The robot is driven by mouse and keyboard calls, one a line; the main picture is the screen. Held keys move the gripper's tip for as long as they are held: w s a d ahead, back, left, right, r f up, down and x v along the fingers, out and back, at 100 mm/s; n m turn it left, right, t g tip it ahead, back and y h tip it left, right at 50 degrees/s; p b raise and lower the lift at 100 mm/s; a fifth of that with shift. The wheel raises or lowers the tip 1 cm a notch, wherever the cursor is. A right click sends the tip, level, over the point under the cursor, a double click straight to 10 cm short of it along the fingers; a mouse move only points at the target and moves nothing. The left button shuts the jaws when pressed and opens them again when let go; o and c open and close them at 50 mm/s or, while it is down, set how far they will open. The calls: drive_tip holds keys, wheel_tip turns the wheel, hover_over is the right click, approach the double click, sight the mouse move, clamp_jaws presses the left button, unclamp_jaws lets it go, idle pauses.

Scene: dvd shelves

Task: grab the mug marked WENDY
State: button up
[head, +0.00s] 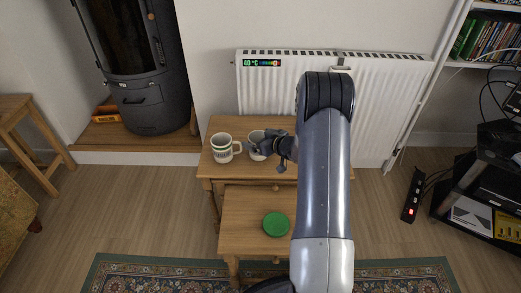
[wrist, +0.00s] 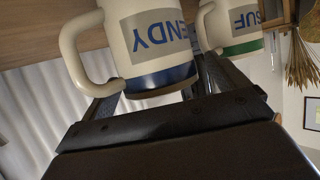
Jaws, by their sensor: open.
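The mug marked WENDY is cream with a blue band; in the wrist view (wrist: 143,42) it appears upside down, with the letters ENDY readable and its handle at the left. In the head view it is the right-hand mug (head: 254,150) on the small wooden table, partly hidden by my gripper (head: 265,143). My gripper is open, its fingers at the mug; in the wrist view the fingers (wrist: 160,92) show on either side of its banded end. I cannot tell whether they touch it.
A green round item (head: 276,224) lies on the lower table (head: 245,205). A radiator (head: 390,105) stands behind, and a stove (head: 150,95) at the left.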

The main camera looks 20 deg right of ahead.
drive_tip(key=shift+c, duration=0.2)
drive_tip(key=c, duration=1.6)
drive_tip(key=shift+o, duration=0.2)
drive_tip(key=shift+w+r, duration=0.1)
drive_tip(key=shift+r, duration=0.05)
